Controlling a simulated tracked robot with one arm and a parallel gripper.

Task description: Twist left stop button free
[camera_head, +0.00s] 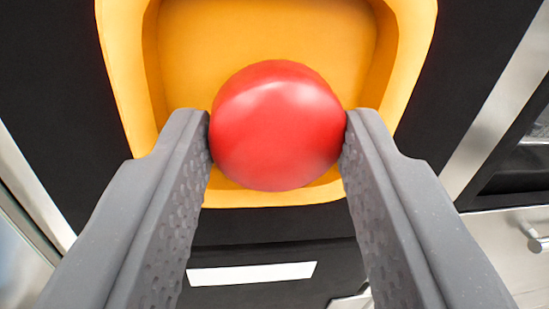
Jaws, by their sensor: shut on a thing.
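A round red stop button (276,125) sits in front of a yellow recessed housing (265,35) in the middle of the head camera view. My gripper (278,135) has one grey finger on each side of the button, and both fingertips touch its sides. The gripper is shut on the button. The button's stem and base are hidden behind its red head.
The yellow housing's raised rim surrounds the button. A black panel (60,90) lies around the housing, with a white label (252,274) below. Metal strips run along both sides. A metal knob or handle (538,243) shows at the right edge.

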